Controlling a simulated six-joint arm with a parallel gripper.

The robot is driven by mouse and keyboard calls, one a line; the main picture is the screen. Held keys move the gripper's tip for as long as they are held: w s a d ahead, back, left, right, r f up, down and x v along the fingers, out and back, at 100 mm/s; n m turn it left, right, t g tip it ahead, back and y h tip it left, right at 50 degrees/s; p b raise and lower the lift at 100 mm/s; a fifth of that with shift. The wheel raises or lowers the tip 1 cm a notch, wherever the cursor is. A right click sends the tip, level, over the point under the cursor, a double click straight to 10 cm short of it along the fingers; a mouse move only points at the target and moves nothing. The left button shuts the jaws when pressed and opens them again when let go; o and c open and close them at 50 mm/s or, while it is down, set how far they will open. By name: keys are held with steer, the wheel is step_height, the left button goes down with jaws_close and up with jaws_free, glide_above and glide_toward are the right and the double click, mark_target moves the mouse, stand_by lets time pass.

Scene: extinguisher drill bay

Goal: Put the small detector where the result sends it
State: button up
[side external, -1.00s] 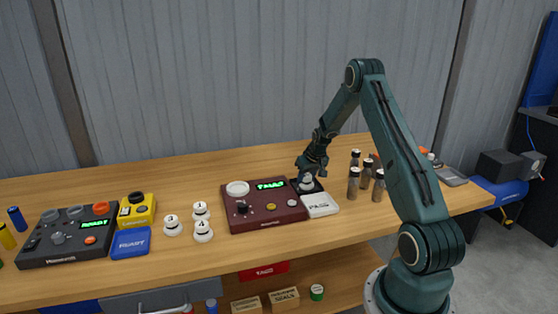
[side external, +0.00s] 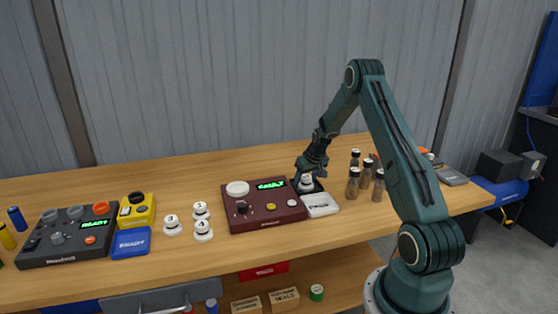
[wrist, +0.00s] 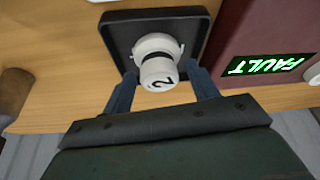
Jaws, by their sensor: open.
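The small white detector marked 2 (wrist: 158,72) sits in the black tray (wrist: 118,38), also seen in the side view at the tray's rim (side external: 320,188). My gripper (wrist: 163,88) is open, with one finger on each side of the detector. In the side view my gripper (side external: 306,177) is low over the tray, and the detector (side external: 306,183) shows below it. I cannot tell whether the fingers touch it. The maroon tester (side external: 262,212) stands left of the tray. Its green display (wrist: 267,65) reads FAULT. A white tray marked PASS (side external: 320,206) lies in front of the black tray.
Several brown-bodied cylinders (side external: 354,184) stand close to the right. Other white numbered detectors (side external: 172,226) stand left of the tester. Further left are a blue block (side external: 131,243), a yellow unit (side external: 136,211) and a dark console (side external: 66,238). The bench behind the tester is clear.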

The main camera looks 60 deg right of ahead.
steer(key=v, duration=1.2)
stand_by(0.5)
steer(key=s+a+r+n+t, duration=0.1)
steer(key=a+r+n, duration=0.1)
steer(key=a+r, duration=0.8)
steer(key=a+r+n, duration=0.1)
steer(key=a+r, duration=0.5)
steer(key=a, duration=0.8)
steer(key=s+a+r+n+t+y, duration=0.1)
steer(key=s+a+n+y, duration=0.1)
steer(key=s+a, duration=1.4)
steer(key=shift+s+a+r+n, duration=0.15)
steer(key=shift+s+r+n, duration=0.2)
steer(key=shift+s+n, duration=0.5)
